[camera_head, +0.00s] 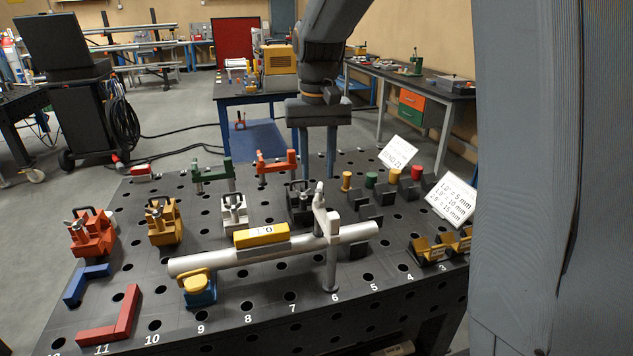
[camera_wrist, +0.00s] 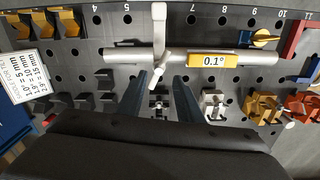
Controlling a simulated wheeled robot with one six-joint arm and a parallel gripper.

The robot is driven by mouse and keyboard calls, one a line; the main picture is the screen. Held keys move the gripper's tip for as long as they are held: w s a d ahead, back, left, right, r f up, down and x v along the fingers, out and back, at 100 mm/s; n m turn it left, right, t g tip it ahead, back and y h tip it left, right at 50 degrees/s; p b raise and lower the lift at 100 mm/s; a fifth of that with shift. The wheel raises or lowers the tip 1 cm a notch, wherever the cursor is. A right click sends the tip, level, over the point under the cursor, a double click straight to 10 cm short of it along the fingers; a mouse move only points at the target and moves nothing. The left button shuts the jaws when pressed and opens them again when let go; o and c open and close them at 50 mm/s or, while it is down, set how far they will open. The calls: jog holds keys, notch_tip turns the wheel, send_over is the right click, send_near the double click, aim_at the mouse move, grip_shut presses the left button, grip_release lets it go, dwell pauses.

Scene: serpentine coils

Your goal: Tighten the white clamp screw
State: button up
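A white clamp (camera_head: 332,255) stands on the black perforated table and reaches over a long grey tube (camera_head: 215,262). Its upright screw (camera_head: 319,195) rises at the top; in the wrist view the white clamp (camera_wrist: 159,42) crosses the tube, with its screw (camera_wrist: 162,62) towards my gripper. A yellow gauge reading 0.1° (camera_wrist: 213,61) sits on the tube beside the clamp. My gripper (camera_head: 317,176) is open and empty, pointing down behind the clamp. In the wrist view its two fingers (camera_wrist: 160,80) are apart, short of the tube. I cannot tell whether the screw is tight.
Black (camera_head: 300,205) and whitish (camera_head: 234,212) small vises stand behind the tube. Orange (camera_head: 91,236) and yellow-brown (camera_head: 163,222) vises are at left. Green (camera_head: 213,175) and red (camera_head: 275,162) clamps stand further back. A blue-yellow support (camera_head: 199,290) is near the tube's left end.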

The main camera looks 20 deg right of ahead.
aim_at(318, 190)
jog(key=shift+d+f+p, duration=0.15)
jog(key=shift+f+p, duration=0.4)
jog(key=shift+f, duration=2.05)
